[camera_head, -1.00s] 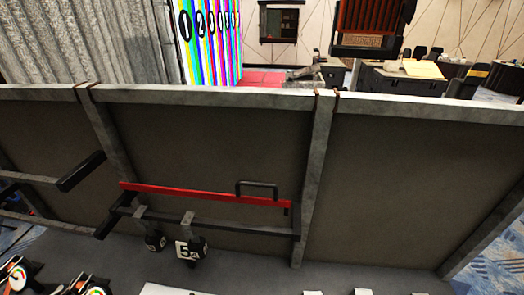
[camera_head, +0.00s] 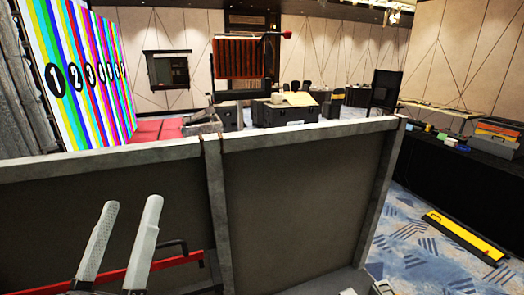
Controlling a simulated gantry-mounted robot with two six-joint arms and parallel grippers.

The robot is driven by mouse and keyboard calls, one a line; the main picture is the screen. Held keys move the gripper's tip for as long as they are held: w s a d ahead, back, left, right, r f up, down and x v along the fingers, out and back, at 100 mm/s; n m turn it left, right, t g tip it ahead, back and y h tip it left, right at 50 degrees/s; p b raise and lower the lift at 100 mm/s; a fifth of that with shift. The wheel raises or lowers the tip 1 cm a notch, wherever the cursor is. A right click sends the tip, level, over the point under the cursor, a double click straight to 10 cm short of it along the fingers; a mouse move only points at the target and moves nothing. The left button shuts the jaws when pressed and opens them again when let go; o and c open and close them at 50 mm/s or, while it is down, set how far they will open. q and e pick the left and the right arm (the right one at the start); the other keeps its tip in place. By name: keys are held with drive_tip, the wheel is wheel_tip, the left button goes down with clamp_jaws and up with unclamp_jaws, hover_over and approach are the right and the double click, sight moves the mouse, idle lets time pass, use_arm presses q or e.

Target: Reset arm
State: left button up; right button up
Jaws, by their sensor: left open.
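My left gripper (camera_head: 121,238) shows at the lower left, its two pale fingers pointing up and standing apart with nothing between them. It is in front of the back of a large grey framed panel (camera_head: 300,205). A red bar (camera_head: 185,258) with a black handle runs behind the fingers, low on the panel; I cannot tell whether they touch. My right gripper is not in view.
The panel's top edge crosses the view. Behind it stands a striped, numbered video wall (camera_head: 85,75) at left. Black cases (camera_head: 285,112) stand further back. A dark-covered table (camera_head: 450,185) stands right, above a yellow-and-black floor strip (camera_head: 465,238). Patterned carpet (camera_head: 410,235) is open there.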

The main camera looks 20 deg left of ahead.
use_arm(q)
drive_tip(key=s+d+r+m+t+h, duration=0.1)
drive_tip(key=d+r+m+t+h, duration=0.1)
drive_tip(key=d+r+m+h, duration=0.35)
drive_tip(key=s+d+r+m+t+h, duration=0.1)
drive_tip(key=d+r+m+h, duration=0.15)
drive_tip(key=r, duration=0.55)
wheel_tip(320, 180, up, 23)
drive_tip(key=a+p, duration=0.1)
drive_tip(key=p, duration=2.2)
drive_tip(key=shift+r, duration=0.15)
